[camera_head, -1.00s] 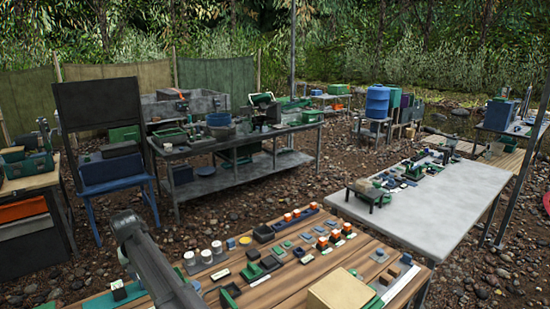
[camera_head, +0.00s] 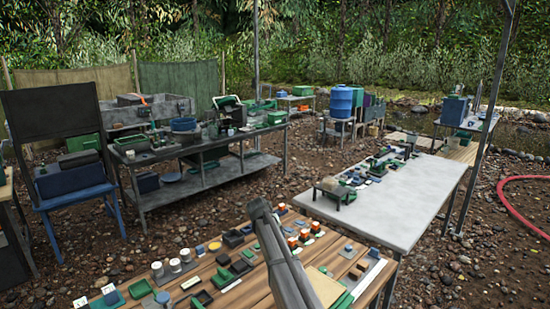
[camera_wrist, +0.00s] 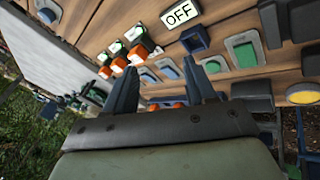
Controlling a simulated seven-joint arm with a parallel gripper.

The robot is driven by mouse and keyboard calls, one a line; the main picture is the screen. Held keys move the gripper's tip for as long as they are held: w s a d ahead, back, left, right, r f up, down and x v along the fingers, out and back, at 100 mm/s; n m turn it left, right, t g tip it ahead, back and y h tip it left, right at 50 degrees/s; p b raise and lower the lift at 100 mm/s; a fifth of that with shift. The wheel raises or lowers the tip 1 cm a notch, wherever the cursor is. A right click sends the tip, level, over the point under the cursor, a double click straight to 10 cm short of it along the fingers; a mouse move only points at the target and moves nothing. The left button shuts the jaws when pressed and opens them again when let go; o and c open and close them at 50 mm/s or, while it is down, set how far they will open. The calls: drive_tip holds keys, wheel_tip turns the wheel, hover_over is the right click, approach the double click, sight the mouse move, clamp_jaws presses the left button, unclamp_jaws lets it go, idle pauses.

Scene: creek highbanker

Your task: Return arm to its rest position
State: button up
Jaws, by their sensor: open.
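My gripper (camera_wrist: 160,92) shows in the wrist view with its two dark blue-grey fingers spread apart. It is open, and nothing shows held between the fingers. It points over the wooden table (camera_wrist: 215,20), which carries orange-and-white blocks (camera_wrist: 135,53), small trays and an OFF label (camera_wrist: 181,13). In the head view my arm reaches up over the front wooden table (camera_head: 210,300), and the gripper itself cannot be made out there. Behind the fingers, part of the tabletop is hidden.
A grey table (camera_head: 410,210) with small items stands beyond the wooden one. A red hose (camera_head: 510,205) lies on the pebbles at right. Open ground lies between the tables.

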drive_tip(key=d+f+m+h, duration=0.2)
drive_tip(key=d+h, duration=0.1)
drive_tip(key=d, duration=2.8)
drive_tip(key=s+d+f+m+g, duration=0.1)
drive_tip(key=s+d+f+m, duration=0.2)
drive_tip(key=d, duration=0.4)
drive_tip(key=s+d+f+g, duration=0.1)
drive_tip(key=s+d+f, duration=0.35)
drive_tip(key=d, duration=0.35)
drive_tip(key=s+d+f+m, duration=0.2)
drive_tip(key=s+d, duration=0.3)
drive_tip(key=d, duration=0.2)
drive_tip(key=s+a+f+n+g+y, duration=0.1)
drive_tip(key=s+a+f+g+y, duration=0.1)
drive_tip(key=s+a+f, duration=0.9)
drive_tip(key=s+a+f+n+g+y, duration=0.1)
drive_tip(key=s+a+f+g+y, duration=0.1)
drive_tip(key=s+a+f, duration=0.95)
drive_tip(key=s+a+f+g, duration=0.1)
drive_tip(key=s+a, duration=0.3)
drive_tip(key=s, duration=0.7)
drive_tip(key=s+a+f+n+g+y, duration=0.1)
drive_tip(key=s+a+f, duration=0.3)
drive_tip(key=s, duration=0.7)
drive_tip(key=s+a+f+g+y, duration=0.1)
drive_tip(key=s+a+f+g, duration=0.2)
drive_tip(key=s, duration=0.8)
drive_tip(key=shift+a+f+n, duration=0.25)
drive_tip(key=shift+a+n, duration=0.05)
drive_tip(key=shift+a, duration=0.75)
